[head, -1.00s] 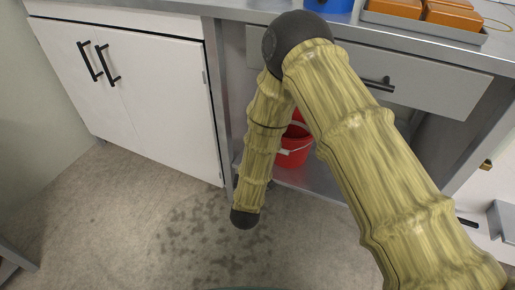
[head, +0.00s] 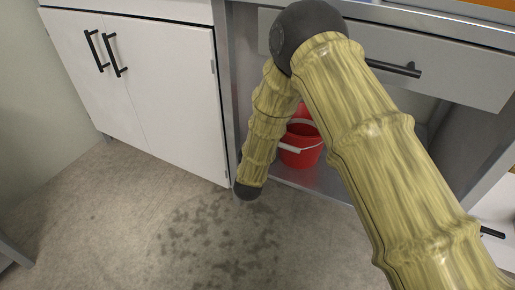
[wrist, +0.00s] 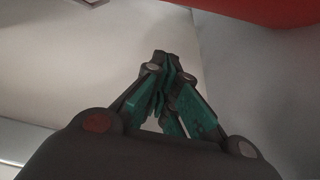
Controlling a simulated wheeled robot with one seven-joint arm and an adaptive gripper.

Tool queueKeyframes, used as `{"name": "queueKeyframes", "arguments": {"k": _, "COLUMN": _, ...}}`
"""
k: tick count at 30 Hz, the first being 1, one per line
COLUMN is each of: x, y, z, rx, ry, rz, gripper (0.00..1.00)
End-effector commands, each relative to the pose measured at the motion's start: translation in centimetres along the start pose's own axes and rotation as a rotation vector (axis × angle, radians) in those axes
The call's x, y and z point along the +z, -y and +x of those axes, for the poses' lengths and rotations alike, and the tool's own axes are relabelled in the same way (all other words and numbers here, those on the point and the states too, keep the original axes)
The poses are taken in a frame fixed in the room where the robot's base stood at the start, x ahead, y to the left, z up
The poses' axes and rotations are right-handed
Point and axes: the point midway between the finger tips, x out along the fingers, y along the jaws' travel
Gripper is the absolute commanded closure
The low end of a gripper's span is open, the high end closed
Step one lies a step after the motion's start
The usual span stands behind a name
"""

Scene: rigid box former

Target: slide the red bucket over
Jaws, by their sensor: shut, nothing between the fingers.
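The red bucket (head: 302,156) with a pale handle stands upright on the low shelf of the open bay under the drawer. In the head view my arm covers part of its left side and top. In the wrist view a red surface, apparently the bucket (wrist: 270,10), fills the top right corner. My gripper (wrist: 162,62) is shut and empty, its fingertips together, left of and below that red surface in the picture. I see a gap between them there, but cannot judge depth.
The metal shelf (head: 328,186) continues to the bucket's right. A drawer with a black handle (head: 393,68) hangs above the bay. A white two-door cabinet (head: 165,95) stands to the left. The speckled floor (head: 120,215) in front is clear.

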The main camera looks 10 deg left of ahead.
Motion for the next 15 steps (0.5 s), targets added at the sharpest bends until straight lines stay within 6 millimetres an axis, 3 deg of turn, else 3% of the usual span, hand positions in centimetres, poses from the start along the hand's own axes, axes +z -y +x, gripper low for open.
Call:
{"name": "queueKeyframes", "arguments": {"k": 2, "x": 0.1, "y": 0.2, "z": 1.0, "rx": 0.002, "ry": 0.001, "rz": 0.000, "gripper": 1.00}}
{"name": "queueKeyframes", "arguments": {"k": 15, "x": 3.6, "y": 0.1, "z": -0.3, "rx": 0.000, "ry": 0.001, "rz": -0.002, "gripper": 1.00}}
